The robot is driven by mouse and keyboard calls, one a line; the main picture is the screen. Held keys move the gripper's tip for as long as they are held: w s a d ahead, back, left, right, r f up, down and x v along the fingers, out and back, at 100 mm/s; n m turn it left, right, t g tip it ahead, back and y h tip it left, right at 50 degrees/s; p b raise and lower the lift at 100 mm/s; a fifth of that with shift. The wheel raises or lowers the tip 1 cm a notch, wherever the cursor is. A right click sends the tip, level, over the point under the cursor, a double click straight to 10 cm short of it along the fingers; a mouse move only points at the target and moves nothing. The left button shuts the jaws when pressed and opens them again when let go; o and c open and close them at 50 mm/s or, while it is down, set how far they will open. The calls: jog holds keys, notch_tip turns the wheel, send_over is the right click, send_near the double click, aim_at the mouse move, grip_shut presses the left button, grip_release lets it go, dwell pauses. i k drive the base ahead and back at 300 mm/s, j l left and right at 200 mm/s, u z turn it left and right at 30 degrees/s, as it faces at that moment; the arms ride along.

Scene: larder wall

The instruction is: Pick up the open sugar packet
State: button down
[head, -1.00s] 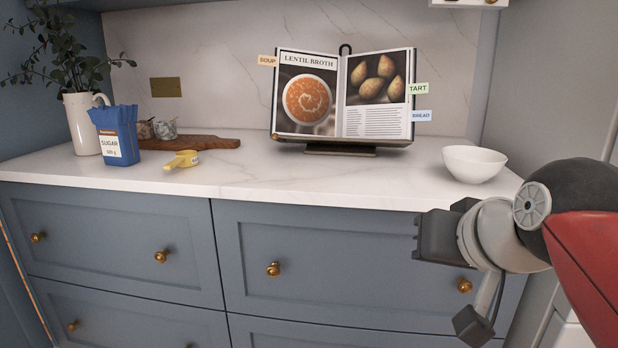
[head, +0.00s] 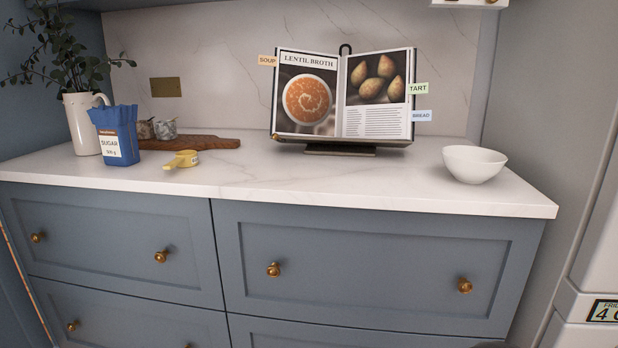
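The blue sugar packet (head: 116,136) stands upright at the left of the white counter, with a white label reading SUGAR. Its top edge is jagged and looks open. It stands in front of a white jug and close to the left end of a wooden board. My gripper is not in the head view, so its state is hidden.
A yellow scoop or clip (head: 181,159) lies right of the packet. Small jars (head: 164,129) stand by the wooden board (head: 210,142). The white jug (head: 82,124) holds leafy stems. A cookbook on a stand (head: 343,95) and a white bowl (head: 474,164) are farther right. The middle front counter is clear.

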aim_at(115, 126)
jog(key=u, duration=1.35)
